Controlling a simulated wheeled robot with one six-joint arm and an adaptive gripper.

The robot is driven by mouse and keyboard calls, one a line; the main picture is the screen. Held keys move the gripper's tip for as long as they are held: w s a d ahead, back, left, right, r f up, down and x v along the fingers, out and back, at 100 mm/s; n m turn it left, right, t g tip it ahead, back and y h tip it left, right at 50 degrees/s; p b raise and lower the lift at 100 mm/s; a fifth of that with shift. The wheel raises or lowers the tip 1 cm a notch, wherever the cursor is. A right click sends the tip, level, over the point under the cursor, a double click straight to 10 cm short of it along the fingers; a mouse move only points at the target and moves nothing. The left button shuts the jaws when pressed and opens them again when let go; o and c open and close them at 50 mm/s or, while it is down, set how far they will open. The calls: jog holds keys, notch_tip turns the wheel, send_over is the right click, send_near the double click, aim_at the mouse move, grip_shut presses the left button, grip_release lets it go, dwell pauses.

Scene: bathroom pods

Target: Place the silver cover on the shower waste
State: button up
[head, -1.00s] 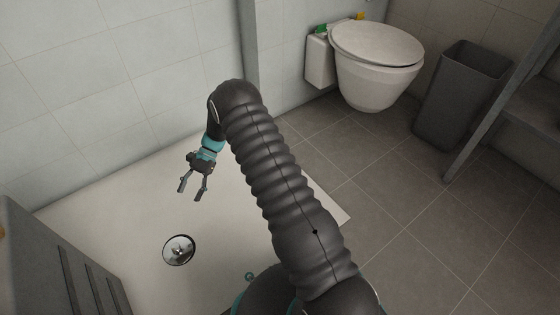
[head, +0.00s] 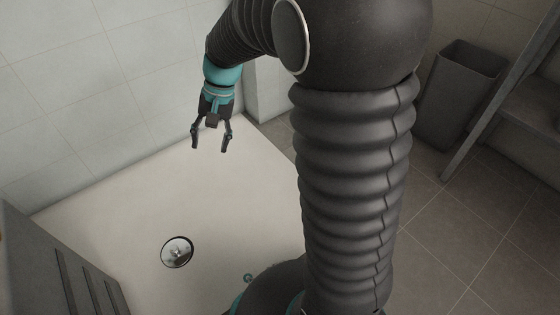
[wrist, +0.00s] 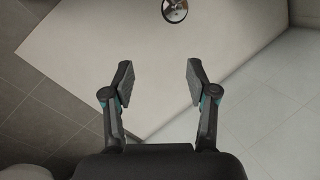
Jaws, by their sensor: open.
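The silver cover (head: 177,252) is a round, shiny disc with a dark rim, at the shower waste in the pale shower tray (head: 130,215). It looks seated at the waste, and I cannot see the waste opening apart from it. The cover also shows at the top edge of the wrist view (wrist: 175,9), partly cut off. My gripper (head: 209,149) is open and empty, high above the tray, toward the wall and up and right of the cover in the head view. In the wrist view the open fingers (wrist: 158,80) have only bare tray between them.
A grey bin (head: 460,97) stands on the tiled floor at the right beside a shelf unit (head: 525,125). A grey slatted unit (head: 65,270) borders the tray at the left. A tiled wall (head: 120,80) runs behind the tray. The tray around the cover is clear.

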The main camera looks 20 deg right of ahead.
jog(key=s+d+r+n+t+h, duration=0.1)
jog(key=s+d+r+t+h, duration=0.1)
jog(key=s, duration=0.8)
jog(key=s+d+r+n+t+h, duration=0.1)
jog(key=s+d+r+n+t, duration=0.1)
jog(key=s+d+r+t, duration=0.2)
jog(key=s+d+r, duration=0.1)
jog(key=s+d, duration=0.2)
jog(key=s, duration=0.2)
jog(key=shift+s+r+n+t+h, duration=0.15)
jog(key=shift+s+n+t+h, duration=0.15)
jog(key=shift+s+h, duration=0.1)
jog(key=shift+r, duration=0.1)
notch_tip(320, 180, up, 9)
jog(key=p, duration=0.8)
jog(key=shift+r, duration=0.1)
